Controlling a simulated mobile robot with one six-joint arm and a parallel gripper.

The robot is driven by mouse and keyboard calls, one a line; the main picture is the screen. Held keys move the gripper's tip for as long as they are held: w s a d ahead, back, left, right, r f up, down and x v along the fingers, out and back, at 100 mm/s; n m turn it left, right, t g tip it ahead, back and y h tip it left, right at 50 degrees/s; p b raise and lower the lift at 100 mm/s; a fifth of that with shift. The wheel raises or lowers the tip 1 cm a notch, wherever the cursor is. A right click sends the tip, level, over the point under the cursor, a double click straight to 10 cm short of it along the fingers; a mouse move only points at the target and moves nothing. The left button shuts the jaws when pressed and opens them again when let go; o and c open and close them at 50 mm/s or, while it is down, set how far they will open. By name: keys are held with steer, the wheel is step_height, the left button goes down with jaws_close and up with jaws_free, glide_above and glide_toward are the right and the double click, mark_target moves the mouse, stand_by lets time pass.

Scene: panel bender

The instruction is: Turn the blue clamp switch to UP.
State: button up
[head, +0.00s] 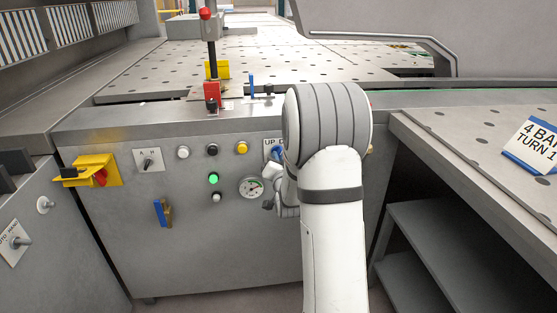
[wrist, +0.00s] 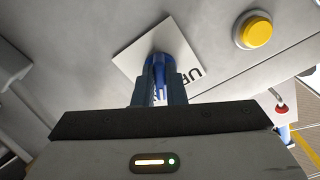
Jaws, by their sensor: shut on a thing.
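The blue clamp switch (head: 276,154) is on the front panel, just left of my arm in the head view. Its white label plate (head: 269,144) reads "UP", and the rest of the lettering is hidden behind my arm. In the wrist view the blue switch (wrist: 158,63) sits in front of the tilted label plate (wrist: 135,55). My gripper (wrist: 158,88) is shut on the switch, with one finger on each side. My fingers cover part of the lettering. In the head view my arm hides most of my gripper.
A yellow button (head: 241,147), black button (head: 212,150) and white button (head: 183,152) are left of the switch. A gauge (head: 251,187) and a lit green button (head: 213,179) sit below. A side table (head: 470,150) stands at right. Open floor lies below the panel.

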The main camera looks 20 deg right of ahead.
steer(key=shift+f+n+b, duration=0.15)
steer(key=shift+n+b, duration=0.15)
steer(key=shift+b, duration=0.3)
jaws_close()
steer(key=shift+d+n+b, duration=0.15)
steer(key=shift+n+b, duration=2.7)
steer(key=shift+b, duration=0.3)
steer(key=shift+d+n+b, duration=0.1)
steer(key=shift+n+b, duration=2.75)
steer(key=shift+b, duration=0.3)
steer(key=o, duration=0.7)
jaws_free()
steer(key=p+v, duration=0.1)
steer(key=v, duration=0.7)
